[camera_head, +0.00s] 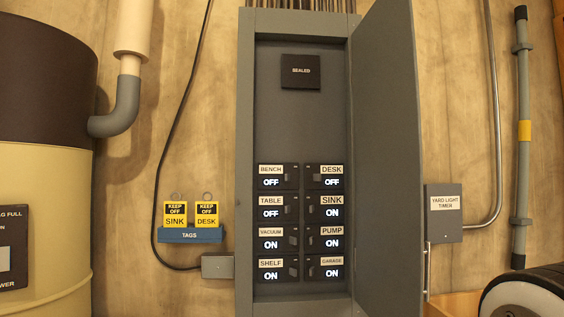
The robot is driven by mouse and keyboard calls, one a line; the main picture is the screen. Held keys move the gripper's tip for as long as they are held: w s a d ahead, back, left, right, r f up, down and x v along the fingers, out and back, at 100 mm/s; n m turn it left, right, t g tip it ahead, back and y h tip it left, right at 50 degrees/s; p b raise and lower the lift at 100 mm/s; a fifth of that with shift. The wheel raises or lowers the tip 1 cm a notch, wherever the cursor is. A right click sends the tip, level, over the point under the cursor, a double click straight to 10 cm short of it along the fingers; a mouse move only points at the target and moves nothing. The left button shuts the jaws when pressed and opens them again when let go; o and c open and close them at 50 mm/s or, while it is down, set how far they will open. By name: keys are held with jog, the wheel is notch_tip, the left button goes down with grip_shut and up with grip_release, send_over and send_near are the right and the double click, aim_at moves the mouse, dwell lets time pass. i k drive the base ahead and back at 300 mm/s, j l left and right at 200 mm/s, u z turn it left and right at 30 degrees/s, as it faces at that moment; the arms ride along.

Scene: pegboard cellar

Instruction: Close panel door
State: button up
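The grey panel door (386,170) stands open, hinged on the right side of the grey electrical panel (247,150) and swung out toward me. A thin pale vertical handle (427,270) shows at the door's outer edge, low down. Inside the panel are labelled breakers in two columns. Bench, Desk and Table read OFF. Sink, Vacuum, Pump, Shelf and Garage read ON. A dark plate marked SEALED (300,71) sits above them. My gripper is not in view.
A grey yard light timer box (443,212) is on the wall just right of the door, with conduit rising from it. A blue tag holder (190,235) with yellow Sink and Desk tags hangs left of the panel. A large tank (45,170) fills the left edge.

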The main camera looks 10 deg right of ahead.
aim_at(390, 251)
jog(key=k+l+u, duration=0.4)
jog(key=k+l, duration=0.6)
jog(key=k, duration=0.15)
jog(key=k+l+u, duration=0.1)
jog(key=l, duration=0.3)
jog(key=k+l, duration=0.15)
jog(key=l, duration=0.25)
jog(key=k+l+u, duration=0.15)
jog(key=l, duration=0.25)
jog(key=k+l+u, duration=0.1)
jog(key=l, duration=0.3)
jog(key=k+l+u, duration=0.1)
jog(key=k+l, duration=0.15)
jog(key=i+j, duration=0.2)
jog(key=i, duration=0.35)
jog(key=i+j+u, duration=0.1)
jog(key=i, duration=0.45)
jog(key=j, duration=0.15)
